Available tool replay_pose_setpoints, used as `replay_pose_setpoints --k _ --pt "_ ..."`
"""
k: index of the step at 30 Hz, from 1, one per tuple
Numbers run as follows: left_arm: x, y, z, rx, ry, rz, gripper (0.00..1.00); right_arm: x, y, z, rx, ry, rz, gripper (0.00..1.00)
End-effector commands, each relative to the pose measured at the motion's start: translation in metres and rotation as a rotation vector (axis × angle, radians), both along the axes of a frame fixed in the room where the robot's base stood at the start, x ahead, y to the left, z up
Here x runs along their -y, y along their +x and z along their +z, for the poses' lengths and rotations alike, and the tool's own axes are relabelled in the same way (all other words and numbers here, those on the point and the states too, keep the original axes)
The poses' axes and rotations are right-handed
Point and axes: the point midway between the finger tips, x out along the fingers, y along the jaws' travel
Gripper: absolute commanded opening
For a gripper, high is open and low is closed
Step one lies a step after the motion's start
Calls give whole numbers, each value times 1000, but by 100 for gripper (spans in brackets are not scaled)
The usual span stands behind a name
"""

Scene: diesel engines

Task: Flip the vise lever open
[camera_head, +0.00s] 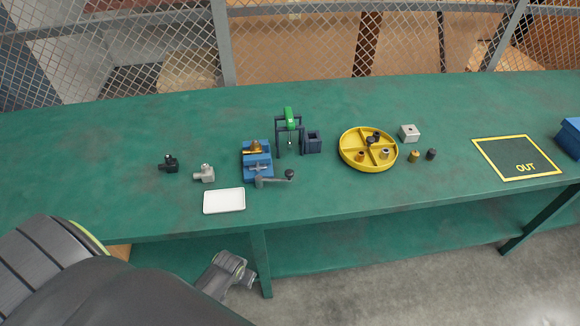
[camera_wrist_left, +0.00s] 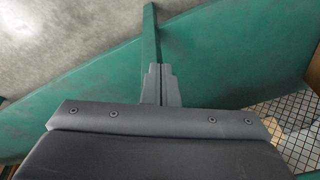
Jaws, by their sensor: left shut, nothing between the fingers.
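The blue vise (camera_head: 257,161) stands on the green bench left of centre, with a brass-coloured part (camera_head: 254,146) at its back. Its grey lever (camera_head: 273,180) lies at the front, reaching right to a dark knob (camera_head: 290,174). My left gripper (camera_head: 248,277) is in front of and below the bench's front edge, well apart from the vise. In the left wrist view its fingers (camera_wrist_left: 160,85) are together and empty, with the green bench behind; the vise is not seen there. My right gripper is not in view.
A green-topped press (camera_head: 289,118) stands close behind the vise. A white tray (camera_head: 224,201) lies in front, with black (camera_head: 169,163) and grey (camera_head: 205,173) fittings to the left. A yellow divided tray (camera_head: 349,161) is to the right. The bench edge lies between gripper and vise.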

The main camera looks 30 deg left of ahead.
Motion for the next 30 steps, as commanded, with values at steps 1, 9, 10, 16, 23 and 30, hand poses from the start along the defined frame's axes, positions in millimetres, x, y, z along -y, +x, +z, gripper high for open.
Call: replay_pose_setpoints --k 1,9,10,16,23,30 --pt "0 16 12 17 1 -1 0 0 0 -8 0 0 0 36" --pt "7 66 91 64 -1 3 0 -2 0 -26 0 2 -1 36" --pt "7 69 99 68 0 2 0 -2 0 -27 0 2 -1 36" --pt "13 79 142 89 -1 0 0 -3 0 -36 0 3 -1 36" --pt "13 122 169 98 -5 19 0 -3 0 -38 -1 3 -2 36" --pt "9 192 200 110 -16 65 0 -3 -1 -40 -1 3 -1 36"
